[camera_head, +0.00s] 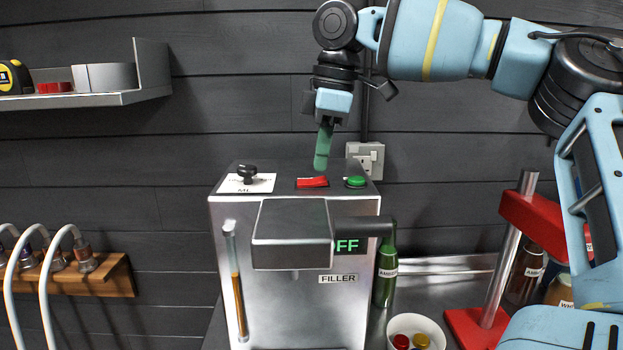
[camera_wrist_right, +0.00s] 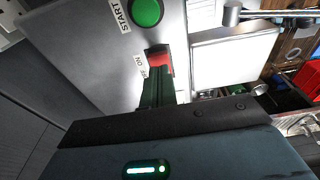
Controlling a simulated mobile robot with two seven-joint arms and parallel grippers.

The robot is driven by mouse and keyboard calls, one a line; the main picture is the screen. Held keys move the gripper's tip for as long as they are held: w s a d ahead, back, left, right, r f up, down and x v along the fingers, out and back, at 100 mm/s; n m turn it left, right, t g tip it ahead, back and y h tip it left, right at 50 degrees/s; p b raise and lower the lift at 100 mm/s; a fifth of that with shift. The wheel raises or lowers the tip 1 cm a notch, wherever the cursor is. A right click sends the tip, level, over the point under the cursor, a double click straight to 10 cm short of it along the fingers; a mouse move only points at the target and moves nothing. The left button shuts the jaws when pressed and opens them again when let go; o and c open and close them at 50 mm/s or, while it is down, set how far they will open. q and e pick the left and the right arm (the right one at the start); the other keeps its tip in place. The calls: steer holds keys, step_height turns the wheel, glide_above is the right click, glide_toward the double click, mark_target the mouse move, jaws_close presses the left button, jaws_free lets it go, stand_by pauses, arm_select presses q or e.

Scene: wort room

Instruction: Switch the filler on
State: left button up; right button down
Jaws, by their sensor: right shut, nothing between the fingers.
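The filler (camera_head: 290,305) is a grey metal box labelled FILLER. Its green-lit display (camera_head: 347,246) shows "FF", its left end hidden by the box in front; it appears to read OFF. A red rocker switch (camera_head: 312,182) is on its top and also shows in the right wrist view (camera_wrist_right: 160,60), beside ON and OFF lettering. My right gripper (camera_head: 322,165) is shut and empty, its green fingers pointing down just above the switch. In the wrist view the fingertips (camera_wrist_right: 158,78) overlap the switch's edge; I cannot tell whether they touch. My left gripper is not in view.
A green button (camera_head: 356,181) marked START and a black knob (camera_head: 247,172) sit on either side of the switch. A green bottle (camera_head: 386,272) stands right of the filler. A bowl of caps (camera_head: 418,324) and a red stand (camera_head: 540,222) are further right.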

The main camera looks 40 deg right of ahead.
mark_target(322, 179)
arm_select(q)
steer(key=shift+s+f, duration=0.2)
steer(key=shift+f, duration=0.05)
arm_select(e)
steer(key=shift+f, duration=0.85)
stand_by(0.3)
steer(key=shift+r, duration=1.35)
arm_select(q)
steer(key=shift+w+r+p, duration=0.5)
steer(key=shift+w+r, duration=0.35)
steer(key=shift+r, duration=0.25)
arm_select(e)
steer(key=shift+r, duration=2.15)
